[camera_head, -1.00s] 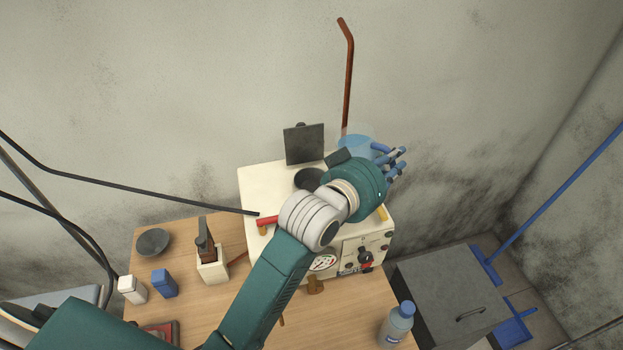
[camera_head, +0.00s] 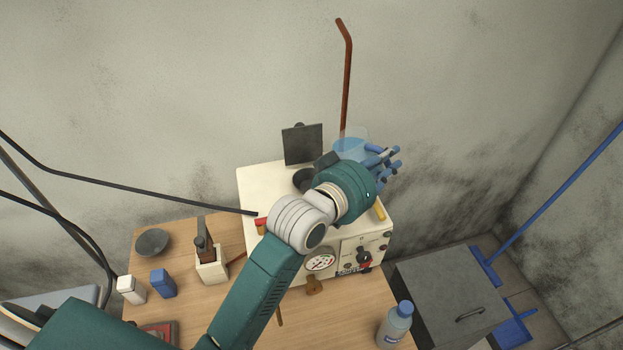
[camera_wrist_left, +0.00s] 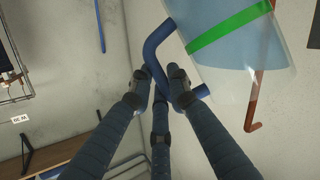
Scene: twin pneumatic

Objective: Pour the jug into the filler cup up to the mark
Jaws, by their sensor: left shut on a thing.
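The jug (camera_head: 349,143) is clear with pale blue liquid, held above the back right of the cream machine. In the left wrist view the jug (camera_wrist_left: 232,52) shows a green band and a blue handle, and looks tilted. My left gripper (camera_head: 384,160) is shut on this handle; its dark fingers close around it in the left wrist view (camera_wrist_left: 163,88). A dark round opening (camera_head: 303,181) on the machine top, left of my wrist, may be the filler cup. My wrist partly covers it; its inside, level and mark cannot be seen. My right gripper is not in view.
A brown bent pipe (camera_head: 346,80) rises behind the jug. A bottle (camera_head: 396,325) stands front right. Small containers and a dark bowl (camera_head: 152,241) stand left.

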